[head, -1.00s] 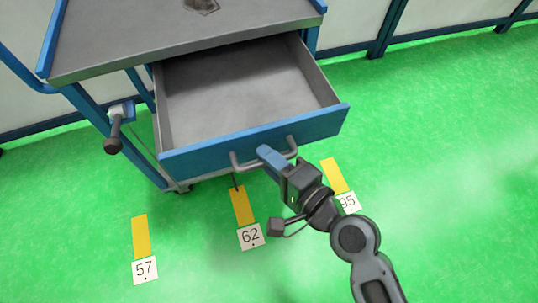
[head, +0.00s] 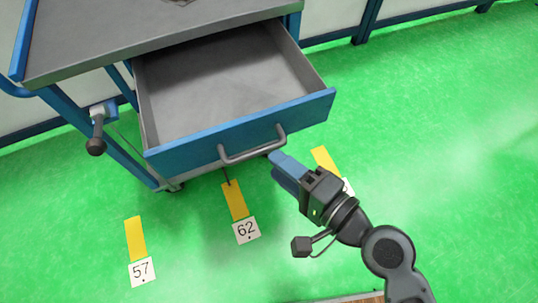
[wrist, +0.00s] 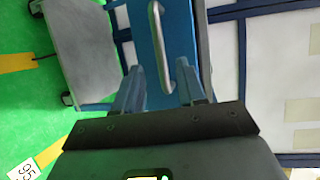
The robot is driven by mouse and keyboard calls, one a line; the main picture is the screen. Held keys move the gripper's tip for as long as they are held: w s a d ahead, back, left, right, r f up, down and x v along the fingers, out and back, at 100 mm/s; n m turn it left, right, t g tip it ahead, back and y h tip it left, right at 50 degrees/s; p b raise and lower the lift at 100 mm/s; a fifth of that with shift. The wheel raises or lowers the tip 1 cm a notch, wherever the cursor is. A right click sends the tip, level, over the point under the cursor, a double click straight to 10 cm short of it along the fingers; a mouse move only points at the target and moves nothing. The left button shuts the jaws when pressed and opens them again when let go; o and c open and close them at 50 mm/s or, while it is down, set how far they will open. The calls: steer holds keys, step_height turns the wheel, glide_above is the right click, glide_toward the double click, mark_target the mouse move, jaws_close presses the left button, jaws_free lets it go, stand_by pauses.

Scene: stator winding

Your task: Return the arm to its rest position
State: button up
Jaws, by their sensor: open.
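My gripper (head: 280,168) is open and empty, with blue fingers, just in front of and to the right of the drawer handle in the head view. The grey bar handle (head: 253,150) is on the blue drawer front and is clear of the fingers. The drawer (head: 220,90) is pulled out from the cart and looks empty inside. In the wrist view, the two fingers (wrist: 160,88) are spread apart, with the handle (wrist: 160,45) beyond them on the blue drawer front.
The blue-framed cart (head: 120,45) with a grey top stands at the upper left. A dark lever (head: 97,135) sticks out on its left side. The floor at right is clear.

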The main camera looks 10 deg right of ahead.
steer(key=shift+s+d+r, duration=0.15)
steer(key=shift+s+d, duration=0.25)
steer(key=shift+s, duration=0.1)
steer(key=s+d+n+t+h+p, duration=0.1)
steer(key=s+d+n+h+p, duration=0.1)
steer(key=s+d+h, duration=0.4)
steer(key=s+d+r+n+h+p, duration=0.1)
steer(key=s+d+r+n+h, duration=0.1)
steer(key=s+d+r+n, duration=0.2)
steer(key=s+d+r+n+t+h+p, duration=0.1)
steer(key=s+d+r+n+h+p, duration=0.1)
steer(key=s+d+r+n, duration=0.3)
steer(key=s+r, duration=0.4)
steer(key=s, duration=0.3)
steer(key=shift+d+r+t+p, duration=0.15)
steer(key=shift+t+p, duration=0.15)
